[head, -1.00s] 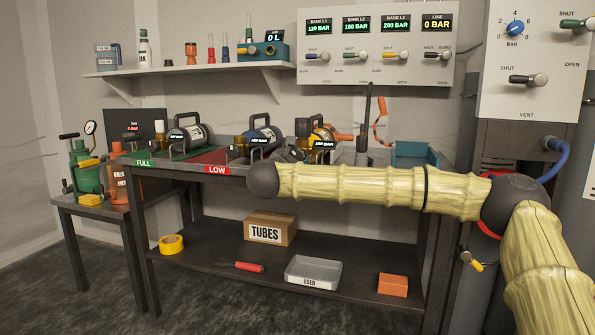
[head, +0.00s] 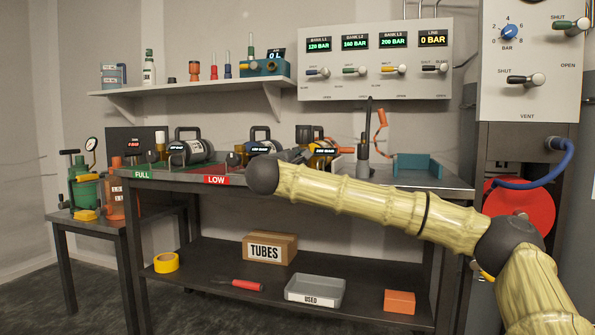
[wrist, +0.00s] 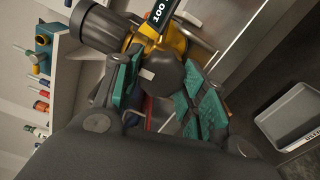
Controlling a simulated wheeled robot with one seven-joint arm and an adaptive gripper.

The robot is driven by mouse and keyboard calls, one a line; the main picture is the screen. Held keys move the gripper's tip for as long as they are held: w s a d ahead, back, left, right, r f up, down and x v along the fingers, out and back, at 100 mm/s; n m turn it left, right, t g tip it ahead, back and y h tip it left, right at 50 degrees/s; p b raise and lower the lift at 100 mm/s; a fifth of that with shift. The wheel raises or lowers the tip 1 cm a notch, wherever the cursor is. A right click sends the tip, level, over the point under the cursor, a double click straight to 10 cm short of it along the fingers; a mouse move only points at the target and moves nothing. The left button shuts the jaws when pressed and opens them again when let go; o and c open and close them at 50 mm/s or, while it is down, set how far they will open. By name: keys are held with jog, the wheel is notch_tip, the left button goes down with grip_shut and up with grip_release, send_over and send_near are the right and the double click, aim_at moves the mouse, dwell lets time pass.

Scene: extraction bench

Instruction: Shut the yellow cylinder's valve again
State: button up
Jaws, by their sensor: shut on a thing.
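The yellow cylinder (head: 322,152) lies on the bench, at the right of a row of cylinders. My arm and gripper partly cover it in the head view. In the wrist view its yellow part (wrist: 198,50) shows at the top, with a dark label strip beside it. My gripper (wrist: 160,82) has its two teal-padded fingers on either side of a dark round valve knob (wrist: 168,72) with a pale mark. It is shut on this knob. How far the valve is turned cannot be told.
Other cylinders (head: 188,148) lie to the left on the bench, by the FULL (head: 142,174) and LOW (head: 216,180) labels. The gauge panel (head: 376,62) hangs above. A grey USED tray (head: 315,291) is on the lower shelf.

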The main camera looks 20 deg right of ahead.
jog(key=shift+f, duration=0.15)
dwell(0.4)
jog(key=o, duration=1)
jog(key=v, duration=1.2)
